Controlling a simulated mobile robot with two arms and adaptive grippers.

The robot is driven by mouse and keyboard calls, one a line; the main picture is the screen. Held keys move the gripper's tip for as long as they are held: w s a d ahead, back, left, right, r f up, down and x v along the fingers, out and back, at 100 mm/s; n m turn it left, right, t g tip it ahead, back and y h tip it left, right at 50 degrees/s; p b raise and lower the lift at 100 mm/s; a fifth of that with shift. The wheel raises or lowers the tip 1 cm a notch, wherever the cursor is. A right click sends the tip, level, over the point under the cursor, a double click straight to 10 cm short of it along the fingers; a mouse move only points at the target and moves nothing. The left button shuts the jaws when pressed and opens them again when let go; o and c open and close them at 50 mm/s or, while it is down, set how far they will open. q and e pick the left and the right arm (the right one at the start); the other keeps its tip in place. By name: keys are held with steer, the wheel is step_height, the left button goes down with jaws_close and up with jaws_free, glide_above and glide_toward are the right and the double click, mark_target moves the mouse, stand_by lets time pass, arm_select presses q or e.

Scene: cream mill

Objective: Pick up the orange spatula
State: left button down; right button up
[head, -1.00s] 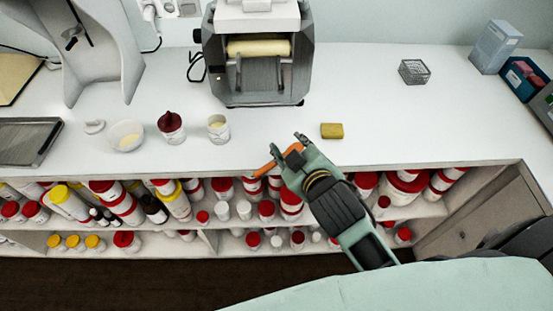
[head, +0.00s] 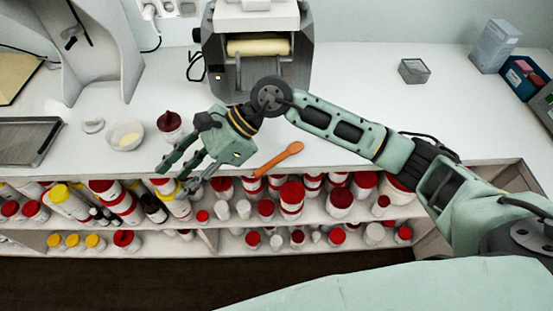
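The orange spatula (head: 278,159) lies at the front edge of the white counter, one end reaching out past the edge over the shelves. My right gripper (head: 176,174) is to its left, over the counter's front edge, with its fingers pointing down and left. The fingers are spread and nothing shows between them. The spatula is apart from the fingers, beside the right side of the gripper body. My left gripper is not in view.
A mill (head: 258,55) stands at the back of the counter (head: 350,85). A white bowl (head: 125,135) and a dark red-topped container (head: 170,124) are near the gripper. Shelves below hold several red-lidded jars (head: 291,197).

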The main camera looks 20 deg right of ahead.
steer(key=w+d+f+n+h, duration=0.1)
steer(key=w+d+f+h, duration=0.15)
steer(key=d, duration=0.35)
steer(key=w+d+f+n+h, duration=0.1)
steer(key=w+d+f+h, duration=0.15)
steer(key=d+h, duration=0.2)
steer(key=t+h, duration=0.1)
steer(key=h, duration=0.3)
glide_above(277, 159)
steer(key=shift+d, duration=0.1)
step_height(277, 159, down, 6)
steer(key=p, duration=0.3)
steer(key=shift+p, duration=0.35)
steer(key=shift+w+f, duration=0.1)
steer(key=shift+f, duration=0.6)
jaws_close()
